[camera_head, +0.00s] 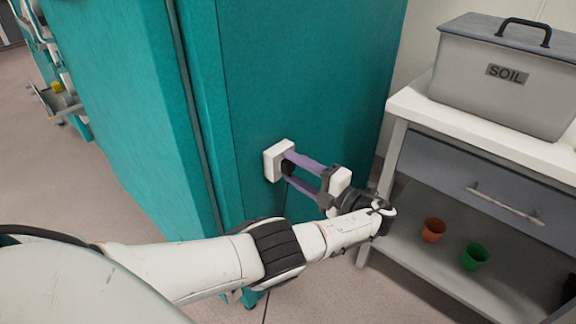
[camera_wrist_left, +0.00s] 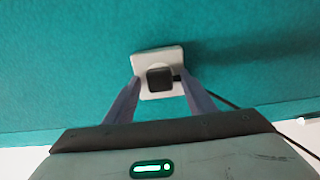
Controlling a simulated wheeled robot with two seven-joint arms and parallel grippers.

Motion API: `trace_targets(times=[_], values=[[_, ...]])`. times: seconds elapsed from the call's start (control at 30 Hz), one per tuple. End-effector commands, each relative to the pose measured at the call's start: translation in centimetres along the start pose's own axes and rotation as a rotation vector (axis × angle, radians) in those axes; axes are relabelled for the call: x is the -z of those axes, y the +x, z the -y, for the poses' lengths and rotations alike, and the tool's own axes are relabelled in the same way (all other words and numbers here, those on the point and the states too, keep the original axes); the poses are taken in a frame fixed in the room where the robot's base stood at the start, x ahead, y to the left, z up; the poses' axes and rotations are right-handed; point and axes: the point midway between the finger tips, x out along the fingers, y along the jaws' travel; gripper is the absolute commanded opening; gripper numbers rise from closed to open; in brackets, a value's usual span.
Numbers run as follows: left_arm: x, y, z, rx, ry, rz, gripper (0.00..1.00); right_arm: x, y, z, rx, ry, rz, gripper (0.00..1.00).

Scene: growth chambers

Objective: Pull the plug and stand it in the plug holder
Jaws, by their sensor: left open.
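The black plug (camera_wrist_left: 160,78) sits in a white wall socket (camera_wrist_left: 170,57) on the teal chamber's side. In the head view the socket (camera_head: 277,160) shows clearly, and the plug (camera_head: 288,167) is a small dark block partly hidden by my fingers. My left gripper (camera_head: 292,168) is open, with its purple fingers reaching to the socket. In the left wrist view its fingertips (camera_wrist_left: 160,82) lie on either side of the plug, with visible space beside it. I cannot identify the plug holder in either view. My right gripper is not in view.
A black cord (camera_wrist_left: 224,101) runs from the plug. A white-topped bench (camera_head: 490,137) stands at right with a grey SOIL bin (camera_head: 505,85) and a drawer (camera_head: 480,190). An orange pot (camera_head: 433,231) and a green pot (camera_head: 474,257) stand on its lower shelf. Metal fittings (camera_head: 57,100) are at far left.

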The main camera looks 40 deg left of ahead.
Motion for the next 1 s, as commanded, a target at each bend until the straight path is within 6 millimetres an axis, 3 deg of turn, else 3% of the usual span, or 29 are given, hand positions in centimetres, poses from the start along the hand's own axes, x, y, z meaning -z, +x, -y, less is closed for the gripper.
trace_targets(times=[0.83,1.0], values=[[0.00,-0.01,-0.01,0.000,0.000,0.000,0.50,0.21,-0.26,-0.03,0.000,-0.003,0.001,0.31],[0.00,-0.01,-0.01,0.000,0.000,0.000,0.23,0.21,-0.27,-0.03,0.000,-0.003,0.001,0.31]])
